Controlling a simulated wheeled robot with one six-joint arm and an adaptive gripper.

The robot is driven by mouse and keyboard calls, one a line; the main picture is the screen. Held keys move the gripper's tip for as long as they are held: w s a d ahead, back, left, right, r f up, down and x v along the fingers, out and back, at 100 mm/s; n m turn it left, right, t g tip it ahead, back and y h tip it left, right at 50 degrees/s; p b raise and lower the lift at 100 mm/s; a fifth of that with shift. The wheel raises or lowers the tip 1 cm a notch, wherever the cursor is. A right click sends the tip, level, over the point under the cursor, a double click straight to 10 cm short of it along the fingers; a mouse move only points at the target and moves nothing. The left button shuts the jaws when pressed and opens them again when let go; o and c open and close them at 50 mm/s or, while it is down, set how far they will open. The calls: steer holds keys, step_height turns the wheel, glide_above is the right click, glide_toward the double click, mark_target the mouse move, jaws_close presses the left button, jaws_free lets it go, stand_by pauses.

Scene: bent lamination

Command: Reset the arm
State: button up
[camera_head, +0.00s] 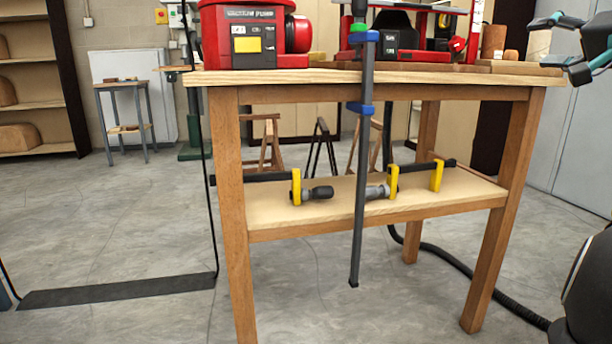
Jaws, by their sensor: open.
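My gripper (548,43) shows at the upper right edge, dark with teal parts. Its fingers are spread apart and point left, with nothing seen between them. It is beside the right end of the wooden workbench (380,77), at about the height of the bench top. Most of my arm is outside the picture; a dark rounded part of my body shows at the lower right.
A red vacuum pump (254,40) and red equipment (395,40) stand on the bench. A long bar clamp (361,200) hangs from its front edge. Yellow clamps (296,187) lie on the lower shelf. A black hose (470,277) crosses the floor. Floor at left is mostly clear.

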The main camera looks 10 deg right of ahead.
steer(key=a+f+n+g+y+p, duration=0.1)
steer(key=a+f+g+p, duration=0.25)
steer(key=a+f, duration=0.75)
steer(key=a+f+n+g+p, duration=0.2)
steer(key=a+f+g, duration=0.3)
steer(key=a, duration=0.9)
steer(key=s+a+f+n+g+h+p, duration=0.1)
steer(key=s+a+f+n+p, duration=0.1)
steer(key=s+a+f, duration=0.3)
steer(key=s+a+f+n+g+h+p, duration=0.1)
steer(key=s+a+f+n, duration=0.3)
steer(key=s+f, duration=0.9)
step_height(320, 180, down, 3)
steer(key=shift+a+r+g+h+p, duration=0.1)
steer(key=shift+a+g+h+p, duration=0.2)
steer(key=shift+a+g+p, duration=0.55)
